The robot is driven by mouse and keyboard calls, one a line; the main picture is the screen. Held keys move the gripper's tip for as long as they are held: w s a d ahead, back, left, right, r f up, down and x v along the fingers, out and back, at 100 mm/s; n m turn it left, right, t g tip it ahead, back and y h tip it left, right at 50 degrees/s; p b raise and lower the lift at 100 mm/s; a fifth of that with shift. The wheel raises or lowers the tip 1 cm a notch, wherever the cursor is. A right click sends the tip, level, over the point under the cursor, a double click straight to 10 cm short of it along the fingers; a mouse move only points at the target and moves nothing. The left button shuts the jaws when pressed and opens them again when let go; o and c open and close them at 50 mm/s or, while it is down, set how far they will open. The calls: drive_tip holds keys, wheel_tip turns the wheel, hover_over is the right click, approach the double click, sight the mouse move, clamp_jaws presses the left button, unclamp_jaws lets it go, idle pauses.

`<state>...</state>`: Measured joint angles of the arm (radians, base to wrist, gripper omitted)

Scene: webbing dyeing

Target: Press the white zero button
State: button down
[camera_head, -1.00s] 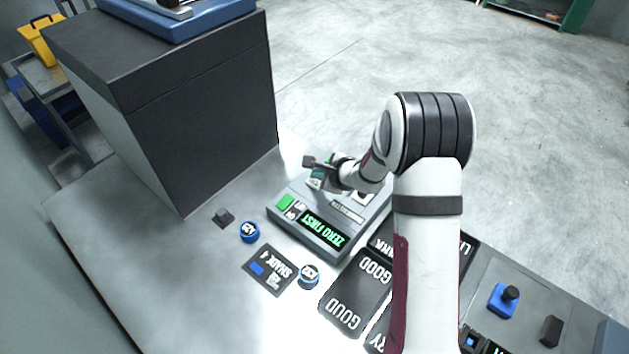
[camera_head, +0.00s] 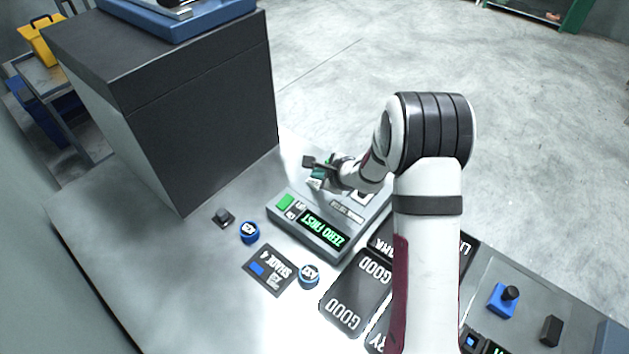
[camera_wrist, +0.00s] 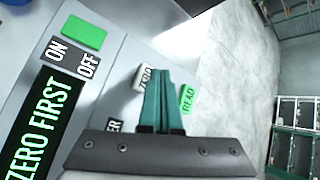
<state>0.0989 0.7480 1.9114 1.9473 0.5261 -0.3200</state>
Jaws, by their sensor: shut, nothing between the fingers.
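The grey meter box (camera_head: 285,222) sits on the bench, and its display (camera_head: 322,229) reads "ZERO FIRST"; the display also shows in the wrist view (camera_wrist: 40,130). The white zero button (camera_wrist: 139,78) shows in the wrist view, partly hidden behind my fingertips. My gripper (camera_wrist: 160,76) is shut and empty, with its teal fingers over the button's right side. I cannot tell whether the tips touch it. A green READ button (camera_wrist: 187,98) is just right of the fingers. In the head view my gripper (camera_head: 318,176) is over the meter's far end.
A green button (camera_wrist: 84,32) with ON and OFF labels is at the upper left in the wrist view. Blue-rimmed round pots (camera_head: 250,232), a shade card (camera_head: 269,270) and dark GOOD panels (camera_head: 357,292) lie near the meter. A tall dark cabinet (camera_head: 200,110) stands to the left.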

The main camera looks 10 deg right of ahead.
sight(318, 184)
drive_tip(key=shift+f, duration=0.1)
drive_tip(key=shift+f, duration=0.35)
drive_tip(key=shift+f, duration=0.45)
idle(0.5)
drive_tip(key=shift+r, duration=0.85)
drive_tip(key=shift+r, duration=2.5)
